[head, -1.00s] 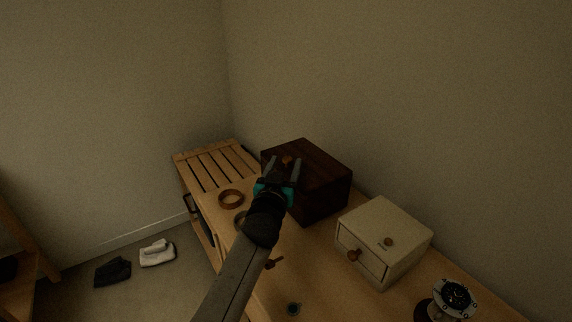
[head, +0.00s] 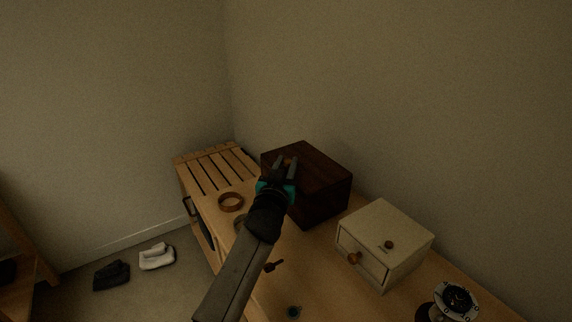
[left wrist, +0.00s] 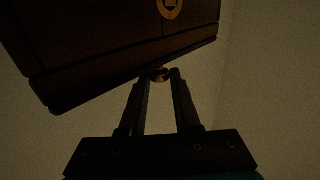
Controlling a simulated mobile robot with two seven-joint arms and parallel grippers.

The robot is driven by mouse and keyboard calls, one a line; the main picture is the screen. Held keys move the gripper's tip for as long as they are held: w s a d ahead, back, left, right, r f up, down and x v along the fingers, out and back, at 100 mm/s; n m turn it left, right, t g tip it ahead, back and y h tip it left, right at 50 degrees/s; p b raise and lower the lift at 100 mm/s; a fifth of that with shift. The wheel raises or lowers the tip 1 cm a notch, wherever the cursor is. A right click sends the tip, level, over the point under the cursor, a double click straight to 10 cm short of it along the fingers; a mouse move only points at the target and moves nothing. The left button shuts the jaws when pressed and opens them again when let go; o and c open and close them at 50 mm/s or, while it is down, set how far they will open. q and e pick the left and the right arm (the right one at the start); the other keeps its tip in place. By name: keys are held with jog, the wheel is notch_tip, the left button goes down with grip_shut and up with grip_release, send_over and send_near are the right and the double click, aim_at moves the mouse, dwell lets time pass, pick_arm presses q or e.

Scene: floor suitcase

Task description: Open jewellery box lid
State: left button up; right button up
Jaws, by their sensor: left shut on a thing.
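The dark brown wooden jewellery box (head: 325,178) stands at the back of the wooden table, against the wall. Its lid looks down. My left gripper (head: 286,162) is at the box's left side and is shut on a small knob of the lid. In the left wrist view, the brass-coloured knob (left wrist: 160,75) sits between the fingertips at the lower edge of the dark wood (left wrist: 110,45). A round gold emblem (left wrist: 171,7) shows on the wood above it. My right gripper is not in view.
A cream box (head: 400,232) with a drawer and round knobs stands to the right. A watch on a stand (head: 455,298) is at lower right. A wooden ring (head: 231,201) and a slatted wooden rack (head: 212,168) lie to the left.

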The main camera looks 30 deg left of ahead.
pick_arm(q)
grip_shut()
dwell(0.8)
